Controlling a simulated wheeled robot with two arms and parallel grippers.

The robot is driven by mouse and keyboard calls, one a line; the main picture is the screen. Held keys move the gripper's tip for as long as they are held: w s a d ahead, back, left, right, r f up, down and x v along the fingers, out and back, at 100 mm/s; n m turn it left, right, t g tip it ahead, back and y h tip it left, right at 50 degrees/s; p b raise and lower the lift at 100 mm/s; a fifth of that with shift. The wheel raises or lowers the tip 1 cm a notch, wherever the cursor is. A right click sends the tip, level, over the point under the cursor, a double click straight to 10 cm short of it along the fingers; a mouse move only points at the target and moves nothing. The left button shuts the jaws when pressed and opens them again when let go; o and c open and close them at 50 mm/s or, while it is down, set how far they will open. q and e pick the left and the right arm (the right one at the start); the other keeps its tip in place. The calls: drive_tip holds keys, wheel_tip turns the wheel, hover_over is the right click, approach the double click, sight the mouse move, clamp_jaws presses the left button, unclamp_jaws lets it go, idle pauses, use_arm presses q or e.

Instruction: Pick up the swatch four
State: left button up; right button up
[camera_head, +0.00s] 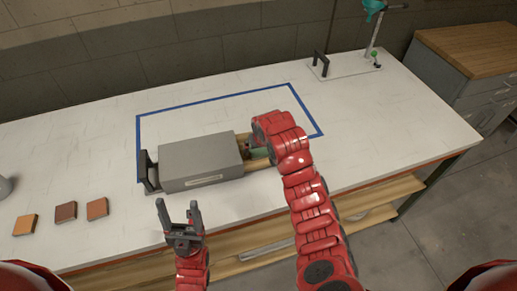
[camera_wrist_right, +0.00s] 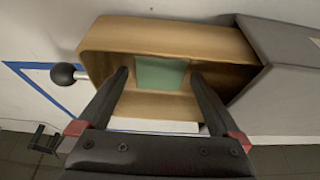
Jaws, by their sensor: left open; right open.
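A green swatch (camera_wrist_right: 160,72) lies inside an open wooden drawer (camera_wrist_right: 165,37) in the right wrist view. In the head view a bit of the green swatch (camera_head: 259,153) shows beside my right arm. No number is readable on it. My right gripper (camera_wrist_right: 159,76) is open, with its fingertips over the drawer on either side of the swatch. It is not closed on it, and the arm hides it in the head view. My left gripper (camera_head: 178,205) is open and empty in front of the grey box (camera_head: 200,160). Three orange-brown swatches (camera_head: 25,225) (camera_head: 66,211) (camera_head: 97,208) lie at the left.
The drawer extends from the right end of the grey box. A black ball knob (camera_wrist_right: 62,74) is on its outer end. Blue tape (camera_head: 222,96) outlines an area around the box. A stand (camera_head: 345,64) is at the back right. The table's right part is clear.

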drive_tip(key=shift+w+f, duration=0.15)
drive_tip(key=shift+f, duration=0.1)
drive_tip(key=shift+c, duration=0.2)
drive_tip(key=c, duration=1.2)
drive_tip(key=shift+o, duration=0.2)
drive_tip(key=shift+r, duration=0.1)
